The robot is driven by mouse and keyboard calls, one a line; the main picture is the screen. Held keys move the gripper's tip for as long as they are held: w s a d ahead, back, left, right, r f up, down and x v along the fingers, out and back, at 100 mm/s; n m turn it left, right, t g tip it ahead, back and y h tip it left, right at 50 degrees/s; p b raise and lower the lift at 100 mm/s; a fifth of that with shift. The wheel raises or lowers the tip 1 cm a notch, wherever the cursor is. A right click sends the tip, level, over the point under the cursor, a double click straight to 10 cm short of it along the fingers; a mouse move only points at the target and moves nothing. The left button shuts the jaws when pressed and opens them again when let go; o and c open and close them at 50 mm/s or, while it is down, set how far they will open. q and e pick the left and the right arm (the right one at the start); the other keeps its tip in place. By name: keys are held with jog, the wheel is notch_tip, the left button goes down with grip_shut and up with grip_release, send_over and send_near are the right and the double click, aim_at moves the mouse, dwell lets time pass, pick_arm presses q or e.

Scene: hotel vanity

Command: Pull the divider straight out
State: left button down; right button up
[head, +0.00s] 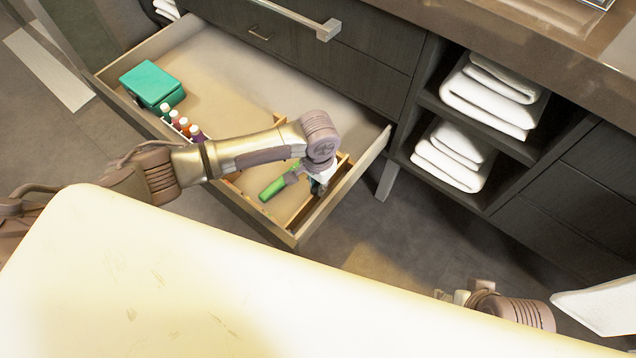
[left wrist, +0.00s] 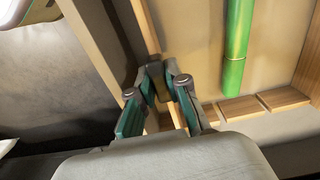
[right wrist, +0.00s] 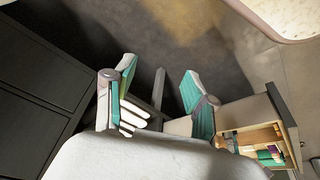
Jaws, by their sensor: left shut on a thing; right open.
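The open drawer (head: 297,239) holds thin wooden dividers near its right end. My left gripper (head: 320,186) reaches down into that end of the drawer. In the left wrist view my left gripper (left wrist: 162,88) is shut on a thin upright wooden divider (left wrist: 147,28), which runs between its fingers beside the drawer's side wall. In the head view my arm and gripper hide most of this divider. A green tube (head: 272,189) lies beside the gripper; it also shows in the left wrist view (left wrist: 236,50). My right gripper (right wrist: 158,88) is open and empty, away from the drawer.
A teal box (head: 151,82) and several small bottles (head: 181,125) are at the drawer's left side. Low wooden pieces (left wrist: 243,109) lie near the tube. Folded towels (head: 455,155) fill shelves at right. A pale surface (head: 200,285) covers the foreground. Floor shows right of the drawer.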

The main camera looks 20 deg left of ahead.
pick_arm(q)
jog(key=shift+r, duration=0.1)
jog(key=shift+r+p, duration=0.15)
jog(key=shift+p, duration=0.15)
jog(key=shift+r+p, duration=0.25)
jog(key=shift+p, duration=0.05)
jog(key=shift+r+p, duration=0.45)
jog(key=shift+p, duration=0.05)
jog(key=shift+r, duration=0.15)
jog(key=shift+r+p, duration=0.2)
jog(key=shift+p, duration=0.2)
jog(key=shift+r+p, duration=0.2)
jog(key=shift+p, duration=0.1)
pick_arm(e)
jog(key=s+x, duration=0.1)
jog(key=x, duration=0.9)
jog(key=shift+s+a+f+g, duration=0.2)
jog(key=shift+f+g, duration=0.1)
jog(key=shift+f, duration=0.25)
pick_arm(q)
jog(key=shift+r, duration=0.25)
jog(key=shift+r+p, duration=0.25)
jog(key=shift+p, duration=0.35)
pick_arm(e)
jog(key=shift+s+d+f, duration=0.1)
jog(key=shift+s+f, duration=0.15)
jog(key=shift+f, duration=0.8)
jog(key=shift+s+d+f, duration=0.1)
jog(key=shift+s+f, duration=0.15)
jog(key=shift+f, duration=0.85)
